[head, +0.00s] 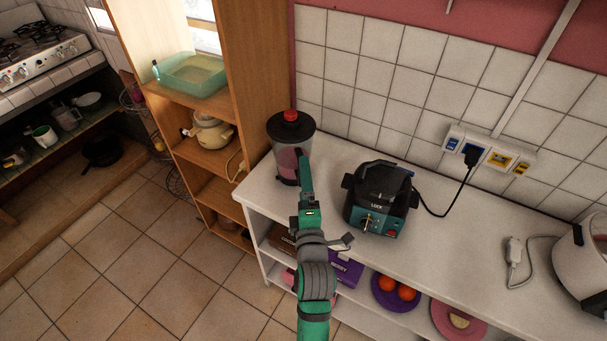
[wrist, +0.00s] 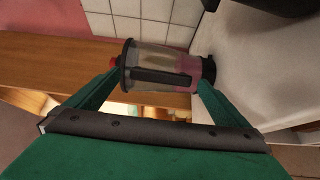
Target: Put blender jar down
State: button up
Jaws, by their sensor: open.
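The blender jar (head: 297,129) is clear, with a black lid, a red cap and a dark base. It looks upright at the left end of the white counter (head: 335,158), near the tiled wall. It also shows in the wrist view (wrist: 151,57), where the picture is turned and its dark handle faces my gripper. My gripper (head: 303,160) is open right in front of the jar. In the wrist view one fingertip overlaps the lid end and the other the base end. Whether they touch the jar is unclear. My gripper partly hides the jar's lower part in the head view.
A black and teal cooker (head: 380,200) stands to the right, its cord plugged into the wall sockets (head: 490,155). A white pot (head: 585,255) is at the far right. A wooden shelf (head: 245,75) stands left of the counter. Free counter lies right of the cooker.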

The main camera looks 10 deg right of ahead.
jog(key=s+a+f+m+g, duration=0.1)
jog(key=s+f+m, duration=0.3)
jog(key=s, duration=0.9)
jog(key=s+a+f+m, duration=0.3)
jog(key=s+m, duration=0.4)
jog(key=s, duration=0.7)
jog(key=s+a+f+m+g, duration=0.1)
jog(key=s+f+m, duration=0.4)
jog(key=s, duration=0.8)
jog(key=shift+s+a+f+m+g+y, duration=0.2)
jog(key=shift+a+m+g+y, duration=0.1)
jog(key=shift+a+m, duration=0.5)
